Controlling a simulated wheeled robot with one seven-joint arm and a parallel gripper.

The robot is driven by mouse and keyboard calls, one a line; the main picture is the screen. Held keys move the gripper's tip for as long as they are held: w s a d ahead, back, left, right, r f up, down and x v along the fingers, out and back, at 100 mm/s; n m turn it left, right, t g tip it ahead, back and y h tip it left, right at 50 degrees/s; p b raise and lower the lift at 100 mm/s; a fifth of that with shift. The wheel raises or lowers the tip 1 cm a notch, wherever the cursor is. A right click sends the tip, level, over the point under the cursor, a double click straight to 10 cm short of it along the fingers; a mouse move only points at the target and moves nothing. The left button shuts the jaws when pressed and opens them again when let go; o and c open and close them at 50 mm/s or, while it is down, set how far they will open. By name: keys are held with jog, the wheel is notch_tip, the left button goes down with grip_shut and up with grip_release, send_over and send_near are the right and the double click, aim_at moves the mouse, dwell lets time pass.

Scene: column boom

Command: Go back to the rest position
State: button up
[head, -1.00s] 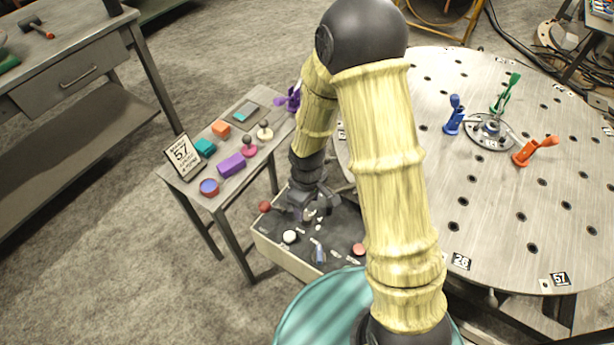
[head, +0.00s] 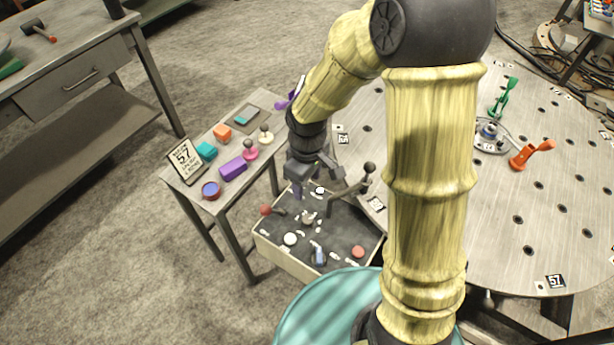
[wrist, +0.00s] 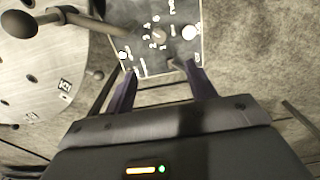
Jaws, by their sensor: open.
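My gripper (head: 306,180) hangs above the back of the control box (head: 285,258) in the head view, apart from its panel. In the wrist view its two purple fingers (wrist: 160,70) are spread with nothing between them, and the panel (wrist: 155,45) shows beyond them. A dark lever (head: 345,190) with a round knob stands at the box's right side, close to my gripper. It also seems to show at the upper left of the wrist view (wrist: 72,16). My arm bends over from the right and hides part of the round table.
The large round metal table (head: 540,220) carries an orange clamp (head: 530,153) and a green one (head: 504,97). Open floor lies at the left front.

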jog(key=s+d+r+m+t+p, duration=0.1)
jog(key=s+d+r+m+p, duration=0.2)
jog(key=d+r+m+p, duration=0.1)
jog(key=s+d+r+m+t+p, duration=0.1)
jog(key=s+d+r+m+p, duration=0.2)
jog(key=d+r+m, duration=0.3)
notch_tip(320, 180, up, 5)
jog(key=shift+s+d+t+p, duration=0.15)
jog(key=shift+d+t+p, duration=0.15)
jog(key=shift+d+p, duration=0.55)
